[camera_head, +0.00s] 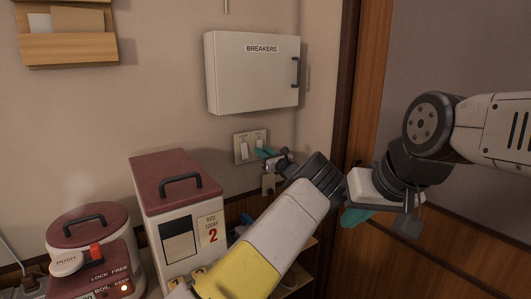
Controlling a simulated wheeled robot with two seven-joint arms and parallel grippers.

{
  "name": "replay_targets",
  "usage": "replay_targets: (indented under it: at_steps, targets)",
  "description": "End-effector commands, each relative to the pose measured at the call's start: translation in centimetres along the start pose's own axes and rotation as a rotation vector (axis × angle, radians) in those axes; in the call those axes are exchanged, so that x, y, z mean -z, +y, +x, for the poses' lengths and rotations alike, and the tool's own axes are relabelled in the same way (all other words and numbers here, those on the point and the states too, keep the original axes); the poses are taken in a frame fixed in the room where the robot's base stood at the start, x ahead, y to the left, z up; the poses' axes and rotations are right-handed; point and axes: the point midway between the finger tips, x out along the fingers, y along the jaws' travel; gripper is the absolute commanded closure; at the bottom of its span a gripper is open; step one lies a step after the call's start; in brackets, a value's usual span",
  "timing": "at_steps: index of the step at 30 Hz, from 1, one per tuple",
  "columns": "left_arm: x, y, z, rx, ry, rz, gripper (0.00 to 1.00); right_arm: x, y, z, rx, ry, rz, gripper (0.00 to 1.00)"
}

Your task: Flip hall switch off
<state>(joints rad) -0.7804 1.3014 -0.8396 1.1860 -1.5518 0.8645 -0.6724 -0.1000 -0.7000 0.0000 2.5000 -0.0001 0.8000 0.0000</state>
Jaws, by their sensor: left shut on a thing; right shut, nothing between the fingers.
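A pale switch plate (237,154) with two white rockers is on the wall below the breaker box. The left rocker (244,149) is in full view. The right rocker (259,137) is partly hidden by my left gripper. The small labels above the rockers are too blurred to read, so I cannot tell which is the hall switch. My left gripper (264,153) has its teal fingertips at the lower part of the right rocker and is shut on it. My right gripper (354,216) is shut and empty, hanging near the wooden door frame, away from the plate.
A white box marked BREAKERS (252,72) is above the plate. A white rice bin with a dark red lid (176,177) stands below left. A hot-water pot (91,222) is left of it. A wooden letter rack (68,48) hangs upper left. An outlet (268,184) sits under my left gripper.

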Motion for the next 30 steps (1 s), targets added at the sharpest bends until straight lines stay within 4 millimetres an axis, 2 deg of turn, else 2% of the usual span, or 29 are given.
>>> replay_targets:
  at_steps: [3,4,7,20,30]
  targets:
    - [0.0,0.0,0.0,0.000,0.001,0.000,1.00,0.0,0.0,0.0,0.000,0.000,0.000,1.00]
    - [0.0,0.0,0.0,0.000,0.001,0.000,0.71,0.0,0.0,0.0,0.000,0.000,0.000,1.00]
    - [0.0,0.0,0.0,0.000,0.001,0.000,0.53,0.0,0.0,0.0,0.000,0.000,0.000,1.00]
    - [-0.3,0.1,0.1,-0.001,0.001,-0.001,0.53,0.0,0.0,0.0,0.000,0.000,0.000,1.00]
    - [-3.5,0.8,1.1,-0.010,0.002,0.000,0.53,0.0,0.0,0.0,0.000,0.000,0.000,1.00]
